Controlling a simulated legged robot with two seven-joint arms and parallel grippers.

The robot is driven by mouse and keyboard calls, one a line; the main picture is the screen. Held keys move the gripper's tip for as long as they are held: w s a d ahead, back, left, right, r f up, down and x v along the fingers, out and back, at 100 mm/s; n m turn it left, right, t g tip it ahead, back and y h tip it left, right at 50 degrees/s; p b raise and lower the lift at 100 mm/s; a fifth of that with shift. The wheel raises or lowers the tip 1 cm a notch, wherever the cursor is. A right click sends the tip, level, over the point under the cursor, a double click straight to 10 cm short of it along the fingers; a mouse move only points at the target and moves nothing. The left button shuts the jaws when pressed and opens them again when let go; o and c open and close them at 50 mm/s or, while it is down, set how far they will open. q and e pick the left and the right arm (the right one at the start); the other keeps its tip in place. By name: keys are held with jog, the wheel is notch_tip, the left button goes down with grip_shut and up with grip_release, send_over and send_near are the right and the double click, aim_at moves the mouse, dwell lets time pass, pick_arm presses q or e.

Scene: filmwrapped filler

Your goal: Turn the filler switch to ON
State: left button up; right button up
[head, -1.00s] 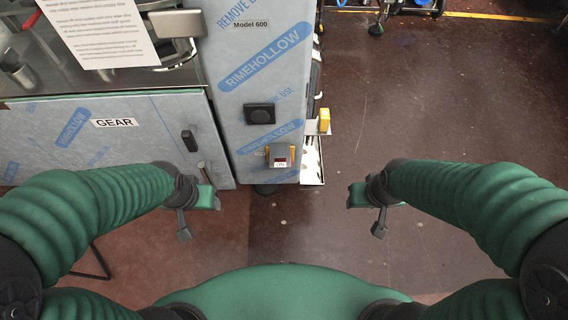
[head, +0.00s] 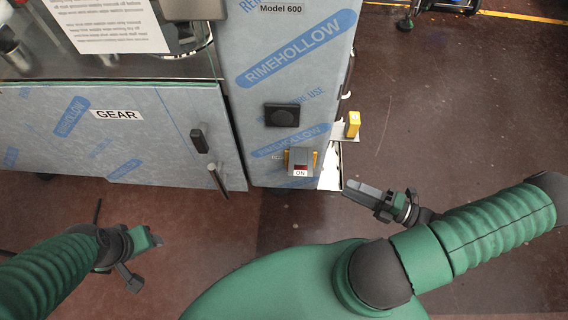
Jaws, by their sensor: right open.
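The filler switch (head: 301,160) is on the lower front of the film-wrapped machine panel (head: 290,75).
A black square knob (head: 282,114) sits above the switch. A yellow block (head: 352,124) sticks out at the panel's right edge. The GEAR door (head: 110,135) with dark handles is at left. Open brown floor (head: 460,110) lies to the right.

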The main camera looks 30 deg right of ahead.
aim_at(300, 168)
jog(key=b+x, duration=0.3)
jog(key=x, duration=1.3)
jog(key=shift+s+a+f, duration=0.1)
jog(key=shift+s+a, duration=0.05)
jog(key=shift+w+a, duration=0.15)
jog(key=shift+w, duration=0.05)
jog(key=shift+c, duration=0.3)
jog(key=shift+c, duration=1.1)
grip_shut()
